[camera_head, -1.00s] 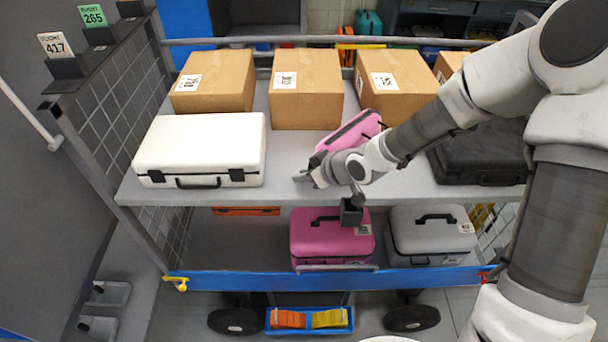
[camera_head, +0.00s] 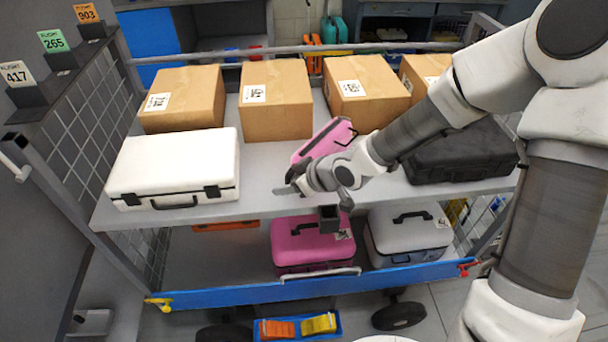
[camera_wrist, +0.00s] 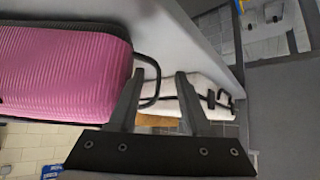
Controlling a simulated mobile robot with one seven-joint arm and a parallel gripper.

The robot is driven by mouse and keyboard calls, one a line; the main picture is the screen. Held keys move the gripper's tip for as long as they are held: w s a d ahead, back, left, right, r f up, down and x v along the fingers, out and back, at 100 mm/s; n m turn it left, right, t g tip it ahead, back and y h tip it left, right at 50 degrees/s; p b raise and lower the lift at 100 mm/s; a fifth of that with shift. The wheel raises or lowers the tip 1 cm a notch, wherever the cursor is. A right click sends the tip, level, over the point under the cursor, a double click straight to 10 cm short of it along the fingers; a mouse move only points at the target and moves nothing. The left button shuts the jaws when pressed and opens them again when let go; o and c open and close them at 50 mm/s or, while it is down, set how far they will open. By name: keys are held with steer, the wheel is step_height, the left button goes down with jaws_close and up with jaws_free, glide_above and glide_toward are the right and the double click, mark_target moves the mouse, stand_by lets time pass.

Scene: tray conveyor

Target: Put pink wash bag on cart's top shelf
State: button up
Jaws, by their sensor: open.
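The pink wash bag (camera_head: 324,142) rests tilted on the cart's top shelf (camera_head: 262,195), between the white case and the black case. In the wrist view the ribbed pink bag (camera_wrist: 62,72) fills the left side, with its dark handle loop close to the left finger. My gripper (camera_head: 287,190) is at the front of the bag, low over the shelf. In the wrist view its two fingers (camera_wrist: 158,85) are apart with nothing gripped between them. My wrist hides part of the bag in the head view.
A white case (camera_head: 175,165) lies left and a black case (camera_head: 460,152) right on the top shelf. Several cardboard boxes (camera_head: 275,98) stand behind. A pink case (camera_head: 310,243) and a grey case (camera_head: 408,232) sit on the lower shelf. Bare shelf shows beside the white case.

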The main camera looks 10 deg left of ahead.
steer(key=p+v, duration=0.3)
steer(key=v, duration=0.5)
steer(key=shift+p, duration=0.3)
